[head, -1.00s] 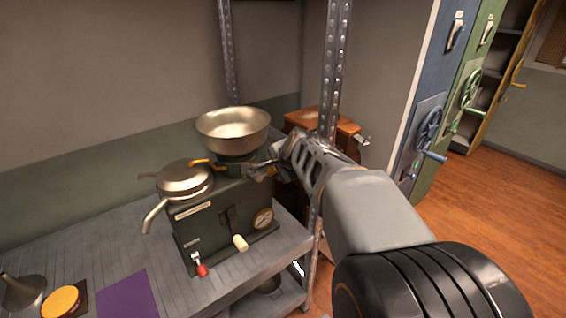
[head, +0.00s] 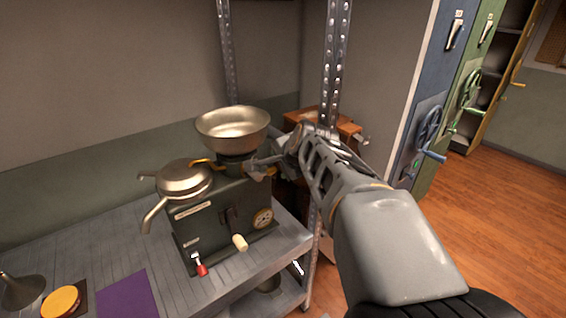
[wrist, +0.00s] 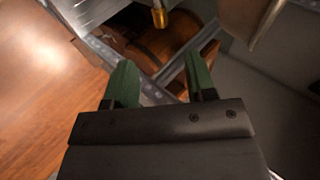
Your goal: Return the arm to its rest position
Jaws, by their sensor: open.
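My gripper (head: 262,166) is in the head view, at the right side of the dark green machine (head: 215,222) on the metal shelf, just below the wide metal bowl (head: 233,130). In the wrist view my gripper (wrist: 160,82) shows two green fingers, apart, with nothing between them. A brass-coloured tip (wrist: 159,14) shows beyond the fingers. In the head view my arm reaches in from the lower right, past the shelf post. Whether the fingers touch the machine or the bowl cannot be told.
A perforated metal post (head: 335,75) stands close behind my arm. A wooden box (head: 340,128) is behind it. The machine has a round lidded pot (head: 185,180) and a red-tipped lever (head: 201,269). A purple sheet (head: 127,295) lies at front left. Wooden floor (head: 500,230) is open at right.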

